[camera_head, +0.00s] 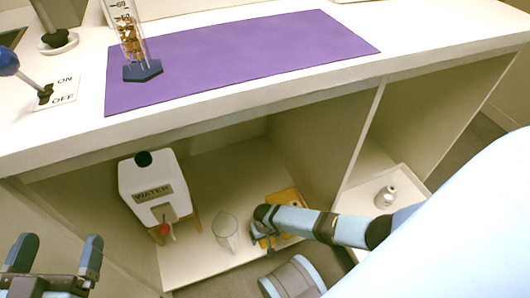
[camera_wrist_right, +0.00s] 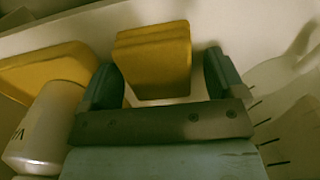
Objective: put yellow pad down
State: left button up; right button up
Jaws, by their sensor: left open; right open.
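In the right wrist view a yellow pad (camera_wrist_right: 153,50) stands between the two dark fingers of my right gripper (camera_wrist_right: 160,68). The fingers are open, with a clear gap on the pad's right side; contact on the left is hard to judge. A second yellow piece (camera_wrist_right: 42,72) lies to its left. In the head view yellow (camera_head: 284,198) shows on the cabinet's lower shelf, partly hidden by my right gripper (camera_head: 262,228). My left gripper (camera_head: 57,245) is open and empty at the lower left, in front of the cabinet.
A white WATER tank (camera_head: 153,188) and a clear beaker (camera_head: 227,232) stand left of my right gripper. A white container (camera_wrist_right: 45,125) is close by in the wrist view. Above, the counter bears a purple mat (camera_head: 230,60). A small bottle (camera_head: 386,196) stands in the right compartment.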

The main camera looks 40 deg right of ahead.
notch_tip(320, 180, up, 9)
jog(key=p, duration=0.5)
pick_arm(q)
jog(key=n, duration=0.1)
jog(key=s+d+r+n+p, duration=0.1)
jog(key=s+r+n, duration=0.1)
jog(key=shift+s+d+r+n+g+y, duration=0.1)
jog(key=shift+s+d+n+g+y, duration=0.1)
jog(key=shift+s+n+g+y, duration=0.1)
pick_arm(e)
notch_tip(320, 180, up, 3)
jog(key=shift+f, duration=0.1)
